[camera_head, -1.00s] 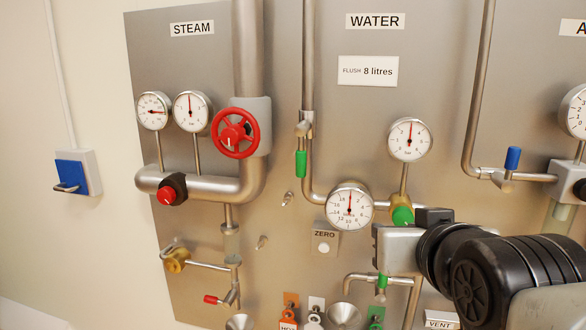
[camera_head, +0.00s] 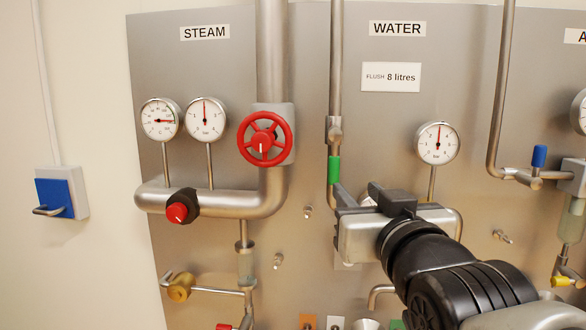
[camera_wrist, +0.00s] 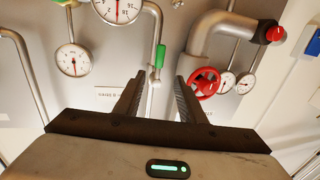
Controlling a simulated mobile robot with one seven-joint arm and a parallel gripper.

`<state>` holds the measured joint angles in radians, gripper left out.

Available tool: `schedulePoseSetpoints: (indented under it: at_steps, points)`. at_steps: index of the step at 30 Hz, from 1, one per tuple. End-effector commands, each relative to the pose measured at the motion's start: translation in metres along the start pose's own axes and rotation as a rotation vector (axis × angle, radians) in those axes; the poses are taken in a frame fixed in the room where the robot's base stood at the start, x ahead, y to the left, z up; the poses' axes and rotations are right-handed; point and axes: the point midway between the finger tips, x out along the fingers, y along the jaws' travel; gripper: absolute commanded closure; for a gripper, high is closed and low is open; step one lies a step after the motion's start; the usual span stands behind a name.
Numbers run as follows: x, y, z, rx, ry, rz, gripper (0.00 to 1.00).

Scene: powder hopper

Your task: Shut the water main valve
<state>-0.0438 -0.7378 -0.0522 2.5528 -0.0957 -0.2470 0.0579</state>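The water valve has a green lever handle (camera_head: 334,170) hanging down from a metal valve body (camera_head: 334,130), in line with the vertical pipe under the WATER label (camera_head: 397,28). The green handle (camera_wrist: 161,56) also shows in the wrist view, which is upside down, just beyond the gap between my fingers. My gripper (camera_head: 362,200) is just below and to the right of the handle in the head view. In the wrist view my gripper (camera_wrist: 158,88) is open with nothing between its fingers. I see no contact with the handle.
The red steam handwheel (camera_head: 265,139) and red knob (camera_head: 182,206) are to the left. A pressure gauge (camera_head: 438,144) and a blue lever (camera_head: 539,156) are to the right. My gripper hides most of the round water meter (camera_head: 370,193). Small pegs stick out of the panel.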

Motion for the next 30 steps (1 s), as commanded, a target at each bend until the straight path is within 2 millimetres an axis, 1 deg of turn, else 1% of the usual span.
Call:
schedulePoseSetpoints:
  at_steps: [7, 11, 12, 21, 25, 30]
  points:
    - [0.036, 0.000, -0.005, 0.000, -0.010, 0.001, 0.63]
    - [0.056, 0.000, -0.003, 0.000, -0.010, 0.001, 0.63]
    - [0.065, 0.000, 0.002, 0.000, -0.008, 0.001, 0.63]
    - [0.128, 0.000, 0.001, -0.001, -0.005, 0.000, 0.63]
    - [0.149, 0.000, 0.001, -0.001, -0.004, 0.000, 0.63]
    - [0.164, 0.000, 0.000, 0.000, -0.002, 0.000, 0.63]
